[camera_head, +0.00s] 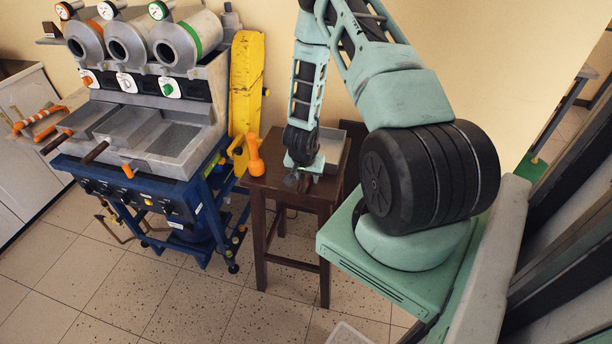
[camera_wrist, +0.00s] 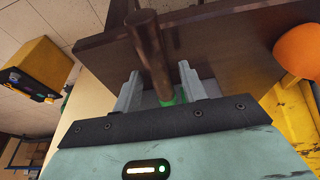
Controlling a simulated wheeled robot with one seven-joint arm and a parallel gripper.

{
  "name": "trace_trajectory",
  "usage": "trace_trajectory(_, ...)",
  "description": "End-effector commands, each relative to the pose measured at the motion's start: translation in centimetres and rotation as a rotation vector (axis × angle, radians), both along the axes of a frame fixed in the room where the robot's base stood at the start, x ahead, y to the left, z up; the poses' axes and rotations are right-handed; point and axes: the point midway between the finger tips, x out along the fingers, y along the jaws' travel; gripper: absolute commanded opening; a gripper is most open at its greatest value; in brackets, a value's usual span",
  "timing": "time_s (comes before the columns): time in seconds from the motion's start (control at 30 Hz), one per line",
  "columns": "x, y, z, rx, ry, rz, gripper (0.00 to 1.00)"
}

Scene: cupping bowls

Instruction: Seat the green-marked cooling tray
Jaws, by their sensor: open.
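A grey metal tray (camera_head: 330,150) sits on a small dark wooden stool (camera_head: 268,183), partly hidden behind my arm in the head view. In the wrist view a brown cylindrical handle (camera_wrist: 148,42) with a green band (camera_wrist: 178,96) at its near end runs between my fingers. My gripper (camera_wrist: 160,76) is open around this handle, one finger on each side; I cannot tell whether either touches it. In the head view my gripper (camera_head: 303,180) is low over the stool's front. The three-drum machine (camera_head: 150,125) stands to the left, its right drum ringed in green (camera_head: 190,40).
A yellow panel (camera_head: 246,85) and an orange-handled part (camera_head: 255,157) stand between machine and stool. Brown (camera_head: 95,152) and dark red (camera_head: 57,142) handles project from the machine's front. A yellow box (camera_wrist: 38,65) shows in the wrist view. The tiled floor (camera_head: 190,300) in front is clear.

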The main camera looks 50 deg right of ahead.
Motion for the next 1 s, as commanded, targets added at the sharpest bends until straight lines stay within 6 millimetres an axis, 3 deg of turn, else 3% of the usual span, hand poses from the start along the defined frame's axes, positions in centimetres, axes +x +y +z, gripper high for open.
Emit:
trace_trajectory(0.03,0.1,-0.1,-0.4,0.0,0.0,0.0,0.36)
trace_trajectory(0.17,0.0,0.0,-0.1,0.0,0.0,0.0,0.0)
trace_trajectory(1.0,0.1,-0.1,2.9,-0.003,-0.001,0.002,0.0)
